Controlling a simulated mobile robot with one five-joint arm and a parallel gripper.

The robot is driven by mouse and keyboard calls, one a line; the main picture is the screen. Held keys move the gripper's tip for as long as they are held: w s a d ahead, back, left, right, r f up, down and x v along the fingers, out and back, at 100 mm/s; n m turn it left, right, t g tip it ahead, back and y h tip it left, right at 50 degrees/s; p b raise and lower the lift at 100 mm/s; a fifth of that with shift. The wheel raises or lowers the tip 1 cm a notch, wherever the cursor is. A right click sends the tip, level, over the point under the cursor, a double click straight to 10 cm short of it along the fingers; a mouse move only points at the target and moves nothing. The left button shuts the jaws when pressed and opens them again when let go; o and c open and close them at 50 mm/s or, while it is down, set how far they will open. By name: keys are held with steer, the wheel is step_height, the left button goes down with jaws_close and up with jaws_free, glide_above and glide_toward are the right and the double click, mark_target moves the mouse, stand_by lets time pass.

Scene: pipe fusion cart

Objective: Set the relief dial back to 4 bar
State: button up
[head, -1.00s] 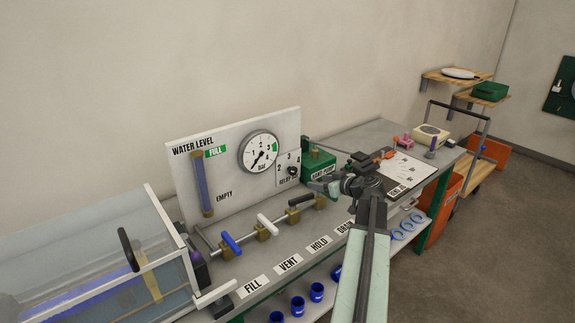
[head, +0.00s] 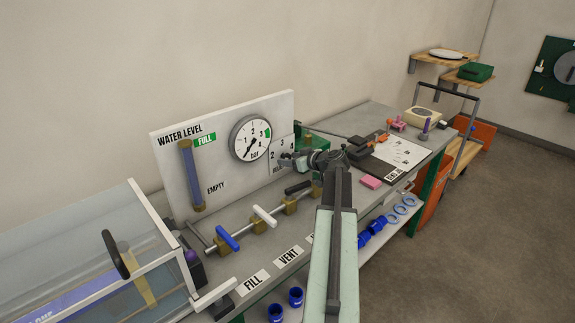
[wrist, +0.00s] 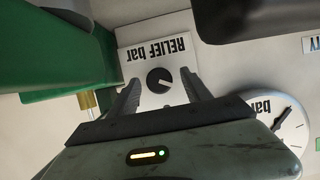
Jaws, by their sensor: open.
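The relief dial is a round black knob (wrist: 159,77) on a white plate marked "RELIEF bar", upside down in the wrist view. A pale mark on the knob points right and slightly down in that picture. My gripper (wrist: 161,76) is open, with one finger on each side of the knob; I cannot tell whether they touch it. In the head view my gripper (head: 285,160) is at the relief plate (head: 275,146) and hides the knob. Numerals 2 and 3 show there above it; the knob's setting cannot be read.
The pressure gauge (head: 250,138) is beside the relief plate. Valves with a blue handle (head: 228,239) and a white handle (head: 264,216) stand below the panel. A green box (head: 315,139) is close on the right. A pink block (head: 370,182) lies on the cart top.

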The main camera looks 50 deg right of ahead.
steer(key=shift+w+d+f, duration=0.1)
steer(key=shift+w+f, duration=0.05)
steer(key=shift+w, duration=0.15)
jaws_close()
steer(key=shift+d+m+t+y+b, duration=0.1)
steer(key=shift+m+t+y+b, duration=0.25)
steer(key=shift+m+y+b, duration=1.1)
steer(key=shift+d+m+t+y+b, duration=0.1)
steer(key=shift+m+t+y+b, duration=0.5)
steer(key=shift+m, duration=1.55)
steer(key=shift+y, duration=0.35)
